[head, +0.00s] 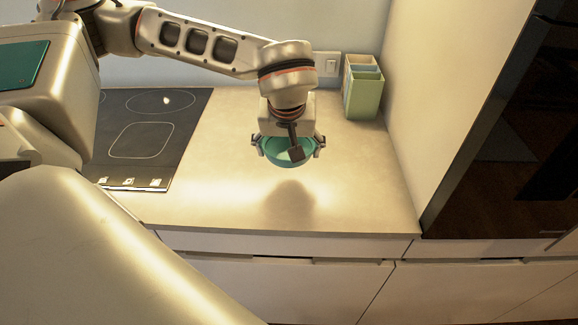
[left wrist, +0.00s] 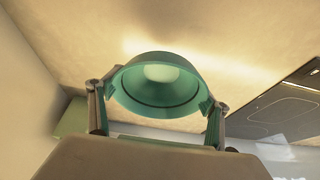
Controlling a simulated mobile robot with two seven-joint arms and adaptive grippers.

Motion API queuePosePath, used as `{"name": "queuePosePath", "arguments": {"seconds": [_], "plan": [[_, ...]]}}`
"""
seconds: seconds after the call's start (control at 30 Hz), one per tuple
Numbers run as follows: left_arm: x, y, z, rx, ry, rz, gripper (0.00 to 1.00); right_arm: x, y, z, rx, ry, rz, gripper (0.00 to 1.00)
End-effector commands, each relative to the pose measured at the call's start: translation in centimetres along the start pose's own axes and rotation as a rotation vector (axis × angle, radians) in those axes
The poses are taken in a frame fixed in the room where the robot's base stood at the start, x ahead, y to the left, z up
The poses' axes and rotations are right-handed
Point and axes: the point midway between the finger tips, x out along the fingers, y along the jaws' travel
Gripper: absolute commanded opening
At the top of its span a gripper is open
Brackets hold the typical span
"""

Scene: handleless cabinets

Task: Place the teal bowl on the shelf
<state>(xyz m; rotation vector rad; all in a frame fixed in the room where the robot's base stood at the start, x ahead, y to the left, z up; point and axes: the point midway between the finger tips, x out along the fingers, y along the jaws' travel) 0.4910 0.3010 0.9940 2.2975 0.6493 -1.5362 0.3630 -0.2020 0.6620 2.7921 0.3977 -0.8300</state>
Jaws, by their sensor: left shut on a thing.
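The teal bowl (head: 285,160) is held by my left gripper (head: 289,146) over the countertop, right of the cooktop. In the left wrist view, the bowl (left wrist: 160,86) sits between the two fingers, which press on opposite sides of it. A dark shadow on the counter in front of the bowl suggests that it is raised above the surface. The gripper body partly covers the bowl in the head view. I cannot make out a shelf in either view. My right gripper is not in view.
The black cooktop (head: 150,130) lies to the left on the countertop (head: 350,190). A green divided container (head: 363,92) stands at the back right, beside a tall cream side panel (head: 425,90). A dark glass-fronted unit (head: 515,150) is at right. The front counter is clear.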

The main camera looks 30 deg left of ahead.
Motion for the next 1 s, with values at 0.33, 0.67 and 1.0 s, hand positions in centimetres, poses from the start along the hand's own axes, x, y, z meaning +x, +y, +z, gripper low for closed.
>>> {"name": "queuePosePath", "arguments": {"seconds": [0.33, 0.67, 1.0], "plan": [[2.6, 0.0, 1.1, 0.001, -0.001, -0.001, 0.55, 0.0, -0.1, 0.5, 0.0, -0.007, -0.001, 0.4], [5.2, 0.1, 2.1, 0.0, 0.003, 0.002, 0.55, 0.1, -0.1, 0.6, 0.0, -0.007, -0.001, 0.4], [5.5, 0.1, 2.2, 0.0, 0.002, 0.002, 0.9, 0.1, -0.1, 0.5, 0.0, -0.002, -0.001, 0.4]]}}
